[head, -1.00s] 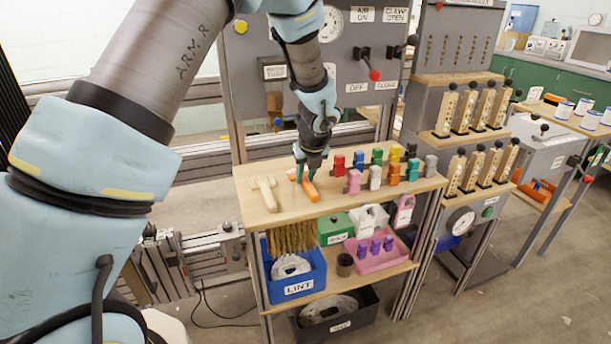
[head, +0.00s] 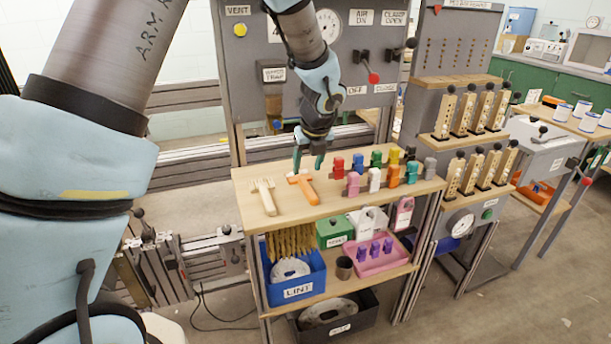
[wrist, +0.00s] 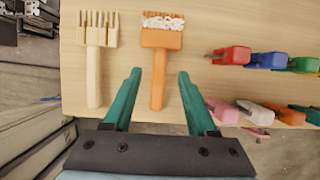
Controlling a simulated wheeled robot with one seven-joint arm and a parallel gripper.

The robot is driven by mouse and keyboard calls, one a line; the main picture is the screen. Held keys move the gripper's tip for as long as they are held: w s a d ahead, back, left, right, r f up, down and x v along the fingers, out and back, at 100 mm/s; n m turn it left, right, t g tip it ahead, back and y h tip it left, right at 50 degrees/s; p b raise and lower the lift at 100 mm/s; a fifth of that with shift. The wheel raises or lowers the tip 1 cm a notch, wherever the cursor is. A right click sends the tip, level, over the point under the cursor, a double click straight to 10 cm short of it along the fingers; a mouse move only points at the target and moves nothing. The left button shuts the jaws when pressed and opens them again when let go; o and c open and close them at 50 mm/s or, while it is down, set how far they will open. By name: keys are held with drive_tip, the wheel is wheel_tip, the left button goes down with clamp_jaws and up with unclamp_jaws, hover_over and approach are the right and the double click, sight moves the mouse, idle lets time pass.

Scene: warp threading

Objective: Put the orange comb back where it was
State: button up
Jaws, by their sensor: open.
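The orange comb (head: 304,187) lies flat on the wooden shelf top, beside a pale wooden comb (head: 264,196) on its left. In the wrist view the orange comb (wrist: 159,60) has whitish fluff along its toothed end, and its handle points toward my gripper. My gripper (head: 308,163) is open and empty just above the shelf top, behind the orange comb in the head view. In the wrist view the green fingers of my gripper (wrist: 158,80) stand apart on either side of the orange handle, with gaps on both sides. The pale comb (wrist: 97,50) lies outside the left finger.
Several coloured clamp-like pieces (head: 374,178) stand in rows to the right on the same wooden top (head: 330,203). Below are a blue LINT bin (head: 298,291), a green box (head: 335,231) and a pink tray (head: 377,263). A grey control panel (head: 240,70) rises behind.

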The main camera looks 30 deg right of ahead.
drive_tip(key=v, duration=0.6)
